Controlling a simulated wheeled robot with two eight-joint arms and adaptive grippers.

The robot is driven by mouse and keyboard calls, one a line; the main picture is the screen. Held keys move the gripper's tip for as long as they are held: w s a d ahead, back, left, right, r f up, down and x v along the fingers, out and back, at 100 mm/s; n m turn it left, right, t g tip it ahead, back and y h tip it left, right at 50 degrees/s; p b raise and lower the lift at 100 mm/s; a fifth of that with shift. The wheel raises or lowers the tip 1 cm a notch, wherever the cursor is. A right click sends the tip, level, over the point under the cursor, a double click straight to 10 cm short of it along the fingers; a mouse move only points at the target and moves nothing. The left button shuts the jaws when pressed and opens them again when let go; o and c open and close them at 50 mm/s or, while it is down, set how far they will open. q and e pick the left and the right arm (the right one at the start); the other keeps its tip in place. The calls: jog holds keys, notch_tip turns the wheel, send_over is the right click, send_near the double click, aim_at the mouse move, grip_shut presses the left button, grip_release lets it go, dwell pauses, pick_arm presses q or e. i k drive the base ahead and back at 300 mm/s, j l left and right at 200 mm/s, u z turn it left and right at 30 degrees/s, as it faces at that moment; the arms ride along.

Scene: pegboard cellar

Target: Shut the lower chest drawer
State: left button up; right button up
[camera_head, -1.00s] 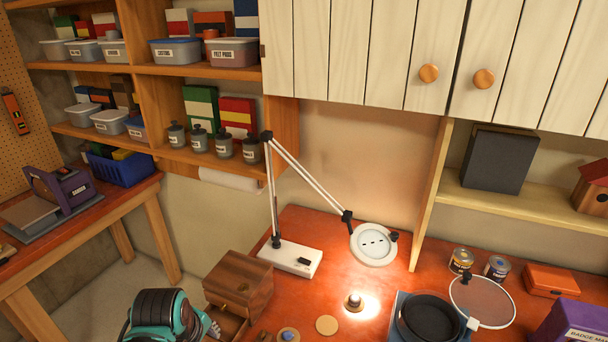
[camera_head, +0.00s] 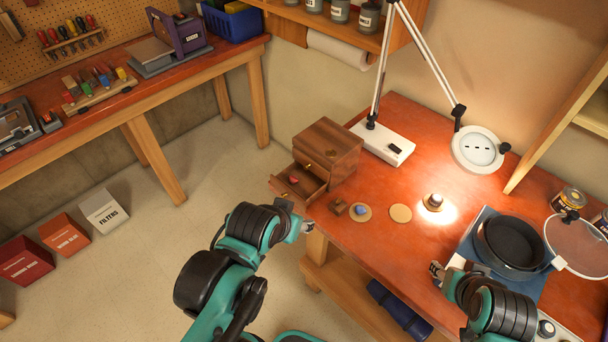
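The small wooden chest (camera_head: 336,142) stands on the left end of the red-brown worktop. Its lower drawer (camera_head: 312,182) is pulled out toward the lower left, and a small red thing (camera_head: 293,180) lies in it. The upper drawer looks closed. My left gripper (camera_head: 297,217) is just below the front of the lower drawer, its fingers apart and nothing seen between them. I cannot tell whether it touches the drawer. My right gripper (camera_head: 437,270) is over the worktop's front edge, mostly hidden by its own arm, far from the chest.
A black pan (camera_head: 508,244) sits at the right. The floor left of the worktop is clear near the chest.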

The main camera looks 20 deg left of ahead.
aim_at(301, 182)
jog(key=k+u, duration=0.1)
jog(key=u, duration=0.95)
